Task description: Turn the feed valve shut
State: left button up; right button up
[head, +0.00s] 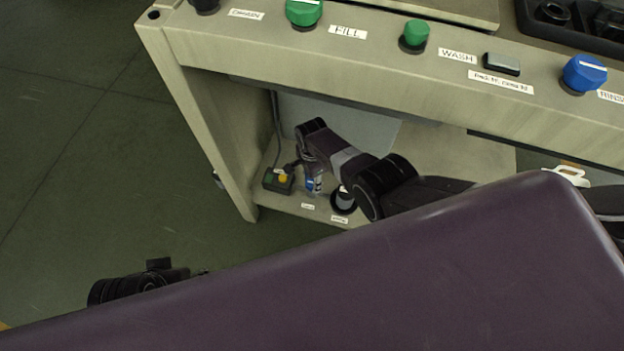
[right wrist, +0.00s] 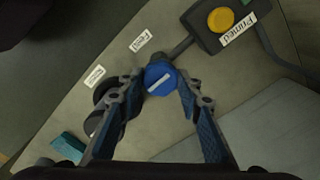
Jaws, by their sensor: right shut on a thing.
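In the right wrist view a round blue valve knob (right wrist: 159,78) with a white pointer line sits between my right gripper's (right wrist: 161,84) fingertips. The line slants from lower left to upper right. My right gripper is shut on the knob, one finger on each side. Small white labels (right wrist: 140,40) lie close by, too small to read surely; I take this knob for the feed valve. In the head view my right arm reaches into the low shelf, and the blue knob (head: 314,186) shows partly beside the gripper. My left gripper cannot be made out.
A black round knob (head: 343,201) stands just right of the blue one. Above is a panel edge with green knobs (head: 415,35) and another blue knob (head: 584,73).

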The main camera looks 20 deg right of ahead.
jog(key=shift+d, duration=0.1)
dwell(0.3)
jog(key=o, duration=1.2)
jog(key=shift+c, duration=0.2)
jog(key=shift+r, duration=0.1)
jog(key=shift+r, duration=3.65)
jog(key=shift+s, duration=0.1)
